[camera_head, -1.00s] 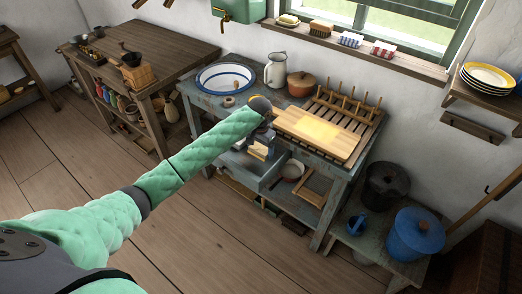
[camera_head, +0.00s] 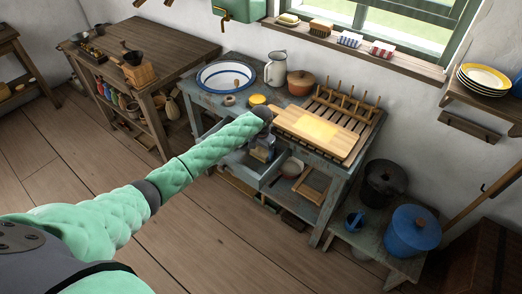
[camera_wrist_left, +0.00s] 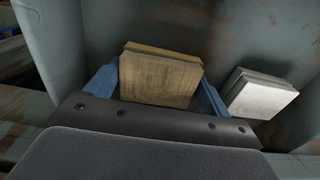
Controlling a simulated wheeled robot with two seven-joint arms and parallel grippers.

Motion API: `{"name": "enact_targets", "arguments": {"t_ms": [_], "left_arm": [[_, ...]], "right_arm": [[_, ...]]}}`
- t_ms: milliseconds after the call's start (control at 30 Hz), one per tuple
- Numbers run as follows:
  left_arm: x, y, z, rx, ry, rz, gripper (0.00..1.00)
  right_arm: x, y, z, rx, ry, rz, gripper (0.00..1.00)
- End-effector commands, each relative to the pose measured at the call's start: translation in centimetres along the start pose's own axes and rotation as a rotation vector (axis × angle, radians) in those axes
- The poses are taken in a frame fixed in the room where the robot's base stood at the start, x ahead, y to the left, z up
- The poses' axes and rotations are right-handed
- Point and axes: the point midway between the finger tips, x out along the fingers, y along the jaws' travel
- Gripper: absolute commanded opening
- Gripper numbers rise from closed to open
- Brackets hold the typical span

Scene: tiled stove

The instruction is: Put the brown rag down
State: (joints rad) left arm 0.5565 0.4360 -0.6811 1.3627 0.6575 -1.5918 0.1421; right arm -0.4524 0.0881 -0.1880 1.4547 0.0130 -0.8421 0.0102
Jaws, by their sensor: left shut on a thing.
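My left gripper (camera_head: 262,149) is low over the open grey-blue drawer (camera_head: 247,172) of the washstand. In the left wrist view its blue fingers (camera_wrist_left: 158,84) are on either side of the brown rag (camera_wrist_left: 160,77), a folded block with a yellowish far edge. The gripper is shut on it. Grey-blue drawer surfaces with rusty patches (camera_wrist_left: 235,35) lie around and below the rag. I cannot tell whether the rag touches the drawer floor. My right gripper is not in view.
A pale folded block (camera_wrist_left: 262,94) lies right of the held rag, apart from it. Above the drawer, the washstand carries a basin (camera_head: 225,76), a yellow round thing (camera_head: 257,99) and a wooden board (camera_head: 318,134). A blue lidded pot (camera_head: 412,232) stands to the right.

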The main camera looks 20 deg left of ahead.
Motion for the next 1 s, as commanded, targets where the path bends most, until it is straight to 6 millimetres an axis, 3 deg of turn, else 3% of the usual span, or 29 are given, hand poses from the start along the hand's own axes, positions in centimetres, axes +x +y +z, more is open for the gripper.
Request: {"name": "enact_targets", "arguments": {"t_ms": [100,133,200,567,1000], "left_arm": [[0.2,0.0,0.0,0.0,0.0,0.0,0.63],[0.2,0.0,0.0,0.0,0.0,0.0,0.87],[0.2,0.0,0.0,0.0,0.0,0.0,1.0],[-0.5,0.0,0.0,0.001,0.001,-0.001,1.0],[-8.2,0.0,-0.1,0.001,0.003,0.0,1.0]], "right_arm": [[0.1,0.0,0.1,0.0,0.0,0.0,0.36],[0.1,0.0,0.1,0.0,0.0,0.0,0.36],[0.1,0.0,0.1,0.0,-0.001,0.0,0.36],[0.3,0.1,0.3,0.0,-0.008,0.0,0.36],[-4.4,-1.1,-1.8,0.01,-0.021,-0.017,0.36]]}}
